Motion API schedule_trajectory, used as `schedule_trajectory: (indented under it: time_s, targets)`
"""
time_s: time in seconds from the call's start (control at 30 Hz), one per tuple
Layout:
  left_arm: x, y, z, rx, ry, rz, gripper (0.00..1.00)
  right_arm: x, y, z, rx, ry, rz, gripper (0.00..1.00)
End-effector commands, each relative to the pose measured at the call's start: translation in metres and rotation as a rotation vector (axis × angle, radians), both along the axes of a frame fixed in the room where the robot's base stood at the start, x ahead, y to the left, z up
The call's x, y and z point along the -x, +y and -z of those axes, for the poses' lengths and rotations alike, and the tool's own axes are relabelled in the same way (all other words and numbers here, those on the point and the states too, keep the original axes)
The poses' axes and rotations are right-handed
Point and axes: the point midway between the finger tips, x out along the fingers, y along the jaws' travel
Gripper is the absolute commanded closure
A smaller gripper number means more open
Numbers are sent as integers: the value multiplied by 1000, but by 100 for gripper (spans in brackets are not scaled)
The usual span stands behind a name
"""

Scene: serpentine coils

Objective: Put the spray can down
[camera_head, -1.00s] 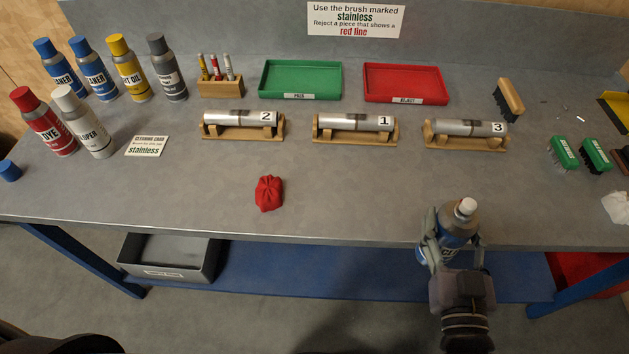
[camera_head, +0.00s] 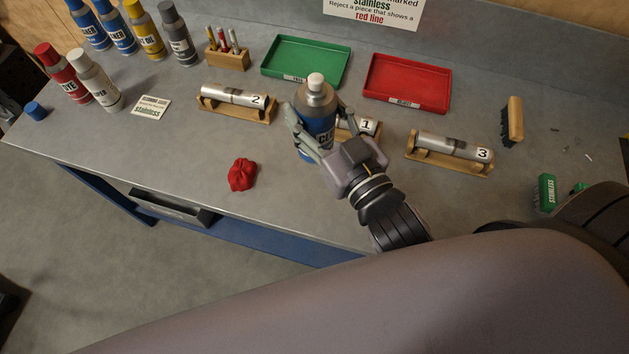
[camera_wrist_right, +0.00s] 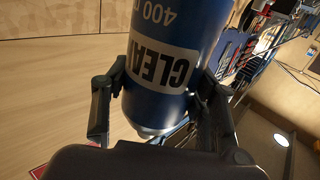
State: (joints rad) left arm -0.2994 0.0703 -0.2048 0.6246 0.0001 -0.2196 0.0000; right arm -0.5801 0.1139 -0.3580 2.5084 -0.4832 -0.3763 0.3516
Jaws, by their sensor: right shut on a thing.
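A blue and grey spray can (camera_head: 316,108) with a white nozzle top and a label starting "CLE" is upright in my right gripper (camera_head: 315,142). The gripper is shut around its body. In the right wrist view the can (camera_wrist_right: 175,50) fills the middle, between the two fingers of the gripper (camera_wrist_right: 160,95). In the head view the can is in front of cylinder 1 and hides part of it. I cannot tell whether its base touches the bench (camera_head: 300,205). My left gripper is not in view.
Cylinders 2 (camera_head: 235,96), 1 (camera_head: 367,126) and 3 (camera_head: 455,147) lie on wooden cradles. Behind are a green tray (camera_head: 305,62) and a red tray (camera_head: 407,84). A red cloth (camera_head: 242,175) lies front left. Several cans stand at the back left. Bench between cloth and label card (camera_head: 151,107) is clear.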

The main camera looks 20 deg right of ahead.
Motion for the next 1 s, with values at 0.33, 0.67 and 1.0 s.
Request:
schedule_trajectory:
  time_s: [0.33,0.67,1.0]
  targets:
    - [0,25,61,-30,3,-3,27,0,2,62,3,0,-6,90]
    - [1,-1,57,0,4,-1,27,0,2,135,2,4,-3,90]
    - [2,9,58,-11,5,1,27,0,2,171,1,3,-4,90]
